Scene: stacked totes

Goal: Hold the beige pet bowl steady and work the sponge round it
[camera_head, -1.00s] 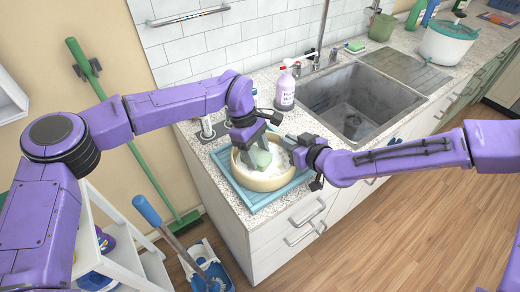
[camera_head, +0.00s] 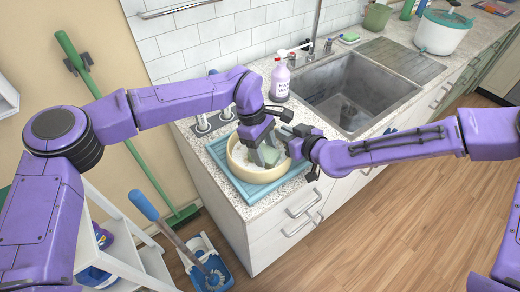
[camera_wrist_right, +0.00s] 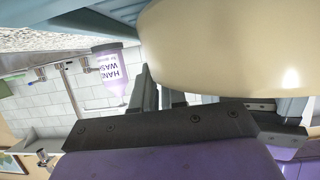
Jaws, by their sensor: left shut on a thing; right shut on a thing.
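The beige pet bowl (camera_head: 254,178) stands upright on a light blue ribbed tray (camera_head: 250,197) at the counter's near end, with white suds inside. My left gripper (camera_head: 263,146) is shut on the pale green sponge (camera_head: 268,156) and reaches down into the bowl, at its right inner side. My right gripper (camera_head: 292,138) is shut on the bowl's rim at the right. In the right wrist view the bowl's smooth outer wall (camera_wrist_right: 225,45) fills the top, close against my fingers. The grip on the rim is partly hidden there.
A hand wash bottle (camera_head: 280,82) stands behind the bowl. The sink (camera_head: 352,95) is to its right. A blue mop bucket (camera_head: 208,265) and a green broom (camera_head: 130,140) are on the floor side at left.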

